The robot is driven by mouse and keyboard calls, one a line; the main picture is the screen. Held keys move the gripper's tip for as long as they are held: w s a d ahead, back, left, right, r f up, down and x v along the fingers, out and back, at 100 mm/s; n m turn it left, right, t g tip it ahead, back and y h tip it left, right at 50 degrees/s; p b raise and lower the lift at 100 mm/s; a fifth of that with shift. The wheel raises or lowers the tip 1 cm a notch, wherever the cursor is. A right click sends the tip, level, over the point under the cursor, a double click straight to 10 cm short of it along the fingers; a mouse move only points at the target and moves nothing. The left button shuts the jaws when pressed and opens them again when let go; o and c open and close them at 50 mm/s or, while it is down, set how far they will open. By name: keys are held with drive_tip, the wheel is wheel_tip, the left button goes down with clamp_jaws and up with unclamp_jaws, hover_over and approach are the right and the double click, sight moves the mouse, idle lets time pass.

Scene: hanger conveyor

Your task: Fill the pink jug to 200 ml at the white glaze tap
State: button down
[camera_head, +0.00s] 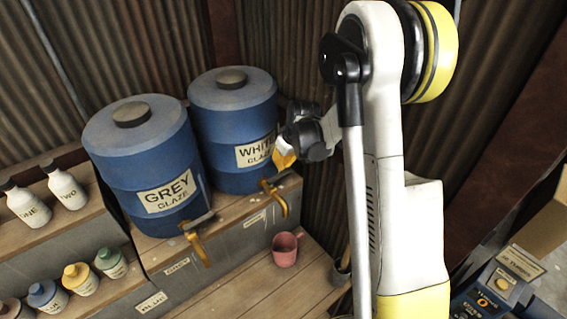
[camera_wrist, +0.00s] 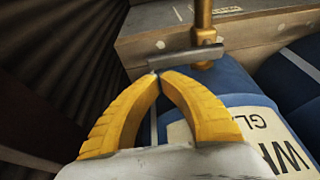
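The pink jug (camera_head: 285,252) stands upright on the lower planks, below the white glaze tap (camera_head: 281,204) in the head view. I cannot tell whether it is exactly under the spout. No stream shows between them, and its fill level cannot be read. The blue white-glaze barrel (camera_head: 232,107) sits on the upper shelf. My gripper (camera_head: 279,163) is beside its right side, above the tap. In the wrist view the yellow fingertips (camera_wrist: 159,75) meet near one end of the tap's grey handle (camera_wrist: 185,56). I cannot tell whether they touch it. The jug is outside the wrist view.
The grey-glaze barrel (camera_head: 140,150) and its brass tap (camera_head: 196,243) stand to the left. Several small bottles (camera_head: 67,188) fill the left shelves. A dark container (camera_head: 341,274) is right of the jug. Corrugated walls close off the back. Bare planks (camera_head: 235,293) lie left of the jug.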

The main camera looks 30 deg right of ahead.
drive_tip(key=s+m+b, duration=0.1)
drive_tip(key=s+d+m+h+b, duration=0.1)
drive_tip(key=b, duration=0.1)
drive_tip(key=shift+s+f+m, duration=0.1)
drive_tip(key=shift+f+m, duration=0.1)
drive_tip(key=shift+m, duration=0.1)
drive_tip(key=shift+s+r, duration=0.1)
drive_tip(key=shift+r, duration=0.1)
drive_tip(key=shift+s, duration=0.1)
